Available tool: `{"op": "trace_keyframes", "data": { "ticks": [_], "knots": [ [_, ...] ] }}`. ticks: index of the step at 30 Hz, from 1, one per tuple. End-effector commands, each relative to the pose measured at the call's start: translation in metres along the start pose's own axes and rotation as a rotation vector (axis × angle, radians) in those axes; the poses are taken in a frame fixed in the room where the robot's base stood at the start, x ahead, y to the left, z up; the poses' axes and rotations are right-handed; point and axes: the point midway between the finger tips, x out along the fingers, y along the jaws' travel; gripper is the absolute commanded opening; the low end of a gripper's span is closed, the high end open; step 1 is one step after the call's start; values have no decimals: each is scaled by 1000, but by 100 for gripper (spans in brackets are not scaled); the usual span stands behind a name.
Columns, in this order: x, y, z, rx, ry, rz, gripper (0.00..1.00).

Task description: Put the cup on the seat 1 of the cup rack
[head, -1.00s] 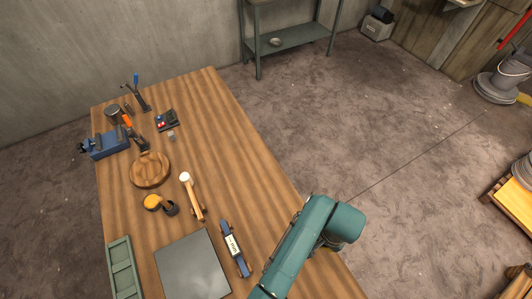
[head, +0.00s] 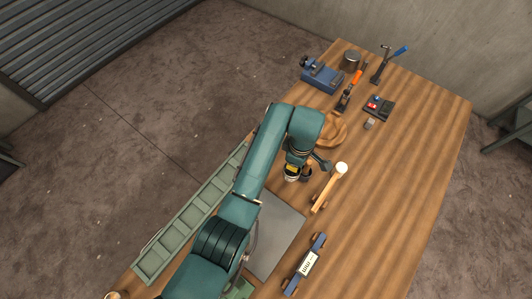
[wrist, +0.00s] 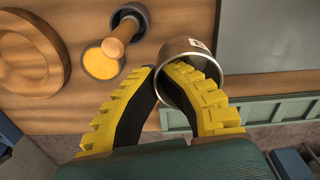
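In the wrist view, a dark metal cup (wrist: 209,55) with a pale label has its open mouth toward the camera. My gripper (wrist: 166,70) straddles its wall: the right yellow finger is inside the cup, the left outside, and they appear to pinch it. Beside it are a yellow-orange round seat (wrist: 101,63), a dark ring-shaped seat (wrist: 139,16) and a wooden post (wrist: 120,40), seemingly the cup rack. Which is seat 1 cannot be told. In the head view, my gripper (head: 298,168) is over this spot and hides most of the cup and rack.
A round wooden board (head: 333,131) is behind the gripper, and a mallet (head: 330,186) lies to its right. A grey plate (head: 279,235) and green tray (head: 190,222) are nearby. A blue level (head: 304,264) lies in front. The table's right side is clear.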

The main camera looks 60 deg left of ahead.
Motion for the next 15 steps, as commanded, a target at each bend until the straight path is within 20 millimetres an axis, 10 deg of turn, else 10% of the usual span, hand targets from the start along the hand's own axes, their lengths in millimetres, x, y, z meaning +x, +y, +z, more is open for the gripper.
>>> {"op": "trace_keyframes", "data": {
  "ticks": [9,15],
  "knots": [
    [2,18,-169,-798,3,6,0],
    [-4,13,-210,-994,4,4,0]
  ]
}}
